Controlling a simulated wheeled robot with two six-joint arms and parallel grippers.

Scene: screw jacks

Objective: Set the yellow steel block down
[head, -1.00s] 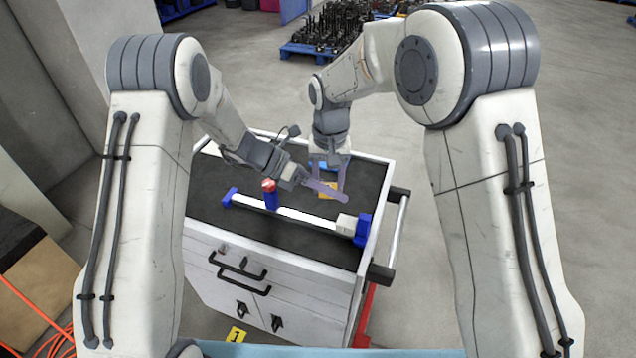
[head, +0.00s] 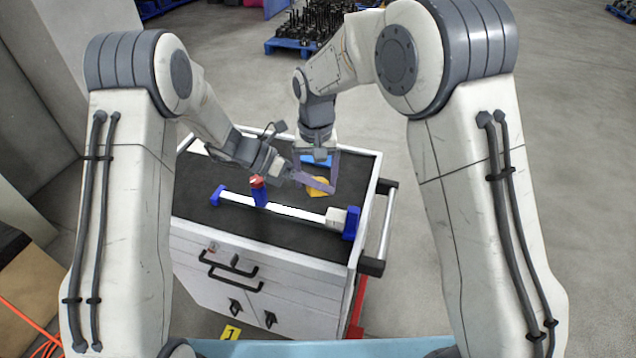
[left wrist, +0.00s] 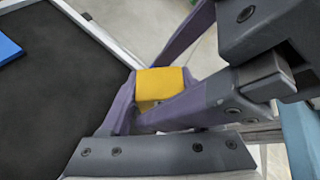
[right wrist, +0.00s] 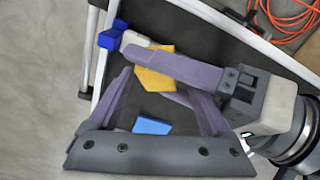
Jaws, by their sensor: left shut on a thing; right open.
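The yellow steel block (head: 318,187) is over the right part of the cart's dark top. My left gripper (head: 316,183) is shut on it; the left wrist view shows the block (left wrist: 160,86) between the purple fingers. I cannot tell whether the block touches the top. In the right wrist view, a purple finger of my left gripper partly hides the block (right wrist: 153,78). My right gripper (head: 317,172) points down from behind, close by. Its fingers (right wrist: 160,100) are spread wide and hold nothing.
A blue block (head: 316,160) lies on the cart top (head: 200,180) behind the yellow block. A long white bar (head: 290,211) with blue ends and a red-topped blue piece (head: 259,192) lies along the front. A rail handle (head: 385,230) runs along the right side.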

